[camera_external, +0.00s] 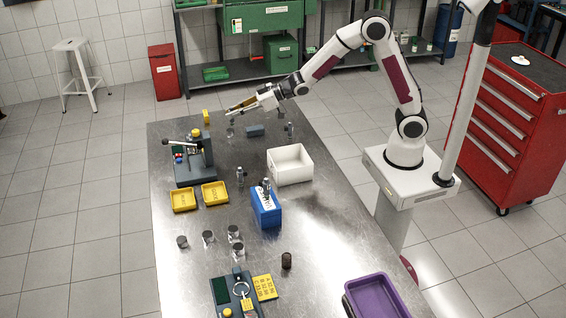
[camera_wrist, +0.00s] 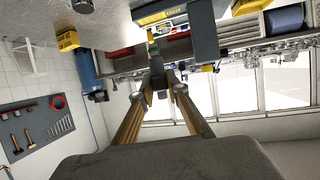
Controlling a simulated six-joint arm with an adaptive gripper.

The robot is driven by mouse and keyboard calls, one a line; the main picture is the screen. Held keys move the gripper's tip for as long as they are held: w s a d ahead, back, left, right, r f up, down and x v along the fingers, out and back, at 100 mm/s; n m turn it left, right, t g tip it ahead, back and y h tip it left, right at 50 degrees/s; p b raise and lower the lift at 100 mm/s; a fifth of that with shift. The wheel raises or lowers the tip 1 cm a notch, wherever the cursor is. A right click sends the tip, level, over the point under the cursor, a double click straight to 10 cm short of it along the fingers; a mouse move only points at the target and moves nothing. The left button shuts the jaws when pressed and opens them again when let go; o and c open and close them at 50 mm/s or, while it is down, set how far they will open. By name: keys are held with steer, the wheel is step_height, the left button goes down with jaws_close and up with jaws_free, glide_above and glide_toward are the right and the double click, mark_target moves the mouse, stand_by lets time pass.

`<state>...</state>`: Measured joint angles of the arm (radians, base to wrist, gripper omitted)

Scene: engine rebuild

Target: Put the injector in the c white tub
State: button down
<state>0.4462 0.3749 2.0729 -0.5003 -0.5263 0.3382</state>
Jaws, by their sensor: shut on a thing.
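The white tub (camera_external: 291,171) stands open on the steel table, right of the middle, and looks empty. My gripper (camera_external: 230,111) reaches out level above the far left part of the table, well apart from the tub. In the wrist view its fingers (camera_wrist: 157,88) close together on a slim dark part with a yellow-green end (camera_wrist: 153,47), which appears to be the injector. Its full shape is hard to make out. A small silvery shape (camera_external: 229,130) shows just below the fingertips; I cannot tell whether it belongs to the held part.
A purple bin (camera_external: 376,297) is at the front right.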

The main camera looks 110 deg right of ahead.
steer(key=shift+s+d+r+y, duration=0.1)
steer(key=shift+s+r+y, duration=0.2)
steer(key=shift+s, duration=0.1)
steer(key=n, duration=0.1)
steer(key=n+g+y, duration=0.4)
steer(key=n+y, duration=0.6)
steer(key=y, duration=0.1)
glide_above(291, 148)
steer(key=w+a, duration=0.2)
steer(key=a, duration=0.4)
steer(key=f, duration=0.1)
steer(key=shift+w+a, duration=0.1)
steer(key=shift+w, duration=0.05)
steer(key=shift+f, duration=0.1)
steer(key=shift+f, duration=2.9)
steer(key=shift+f, duration=0.1)
steer(key=shift+f, duration=1.95)
steer(key=shift+f, duration=0.2)
